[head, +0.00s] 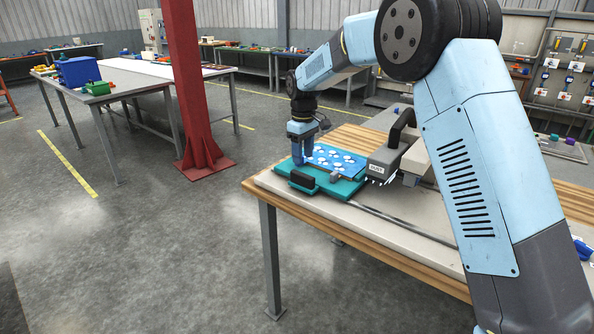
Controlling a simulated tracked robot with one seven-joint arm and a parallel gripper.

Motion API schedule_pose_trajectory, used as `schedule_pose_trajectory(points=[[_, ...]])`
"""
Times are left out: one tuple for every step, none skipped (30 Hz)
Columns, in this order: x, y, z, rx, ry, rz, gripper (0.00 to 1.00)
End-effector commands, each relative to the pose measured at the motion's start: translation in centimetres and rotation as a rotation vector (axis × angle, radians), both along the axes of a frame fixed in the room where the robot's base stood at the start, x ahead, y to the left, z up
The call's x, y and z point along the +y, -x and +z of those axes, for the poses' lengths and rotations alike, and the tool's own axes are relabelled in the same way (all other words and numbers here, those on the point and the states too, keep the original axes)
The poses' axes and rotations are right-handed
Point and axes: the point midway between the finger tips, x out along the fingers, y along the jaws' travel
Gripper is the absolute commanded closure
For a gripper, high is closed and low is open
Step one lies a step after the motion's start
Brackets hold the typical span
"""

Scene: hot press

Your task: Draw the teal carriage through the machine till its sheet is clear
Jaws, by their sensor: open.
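The teal carriage (345,189) sits at the left end of the machine's pale bed, with a dark handle block (302,179) on its near left side. A blue sheet (338,158) with white shapes lies on the carriage. Its right end is close to the grey press head (390,161); I cannot tell whether any of it is under the head. My gripper (303,161) points down at the left end of the sheet, beyond the handle block. It is open, and whether its fingers touch anything is too small to tell.
The press head has a black lever (402,126) standing up. A rail (400,220) runs along the bed (430,238) on the wooden table. A red post (187,80) stands to the left, and open floor lies between it and the table.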

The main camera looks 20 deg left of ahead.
Motion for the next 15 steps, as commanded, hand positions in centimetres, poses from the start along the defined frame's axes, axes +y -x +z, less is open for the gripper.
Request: schedule_pose_trajectory(points=[[0.0,0.1,-1.0,0.003,0.002,0.000,0.51],[0.0,0.1,-1.5,0.003,0.002,0.000,0.51],[0.0,0.0,-2.2,0.002,0.002,0.000,0.51],[0.0,0.0,-2.7,0.003,0.002,-0.001,0.51],[0.0,0.1,-3.2,0.003,0.002,-0.001,0.51],[0.0,0.0,-3.7,0.002,0.001,-0.001,0.51],[0.0,0.1,-4.1,0.002,0.001,-0.001,0.51],[0.0,0.0,-4.5,0.002,0.001,0.000,0.51],[0.0,0.0,-5.0,0.002,0.001,0.000,0.51],[0.0,0.0,-5.3,0.001,0.001,0.000,0.51],[0.1,0.0,-5.6,0.001,0.001,0.000,0.51],[0.0,0.1,-5.9,0.002,0.001,0.000,0.51],[0.0,0.1,-6.1,0.002,0.001,0.000,0.51],[0.0,0.1,-6.2,0.002,0.001,0.000,0.51],[0.0,0.1,-6.4,0.001,0.001,0.000,0.51]])
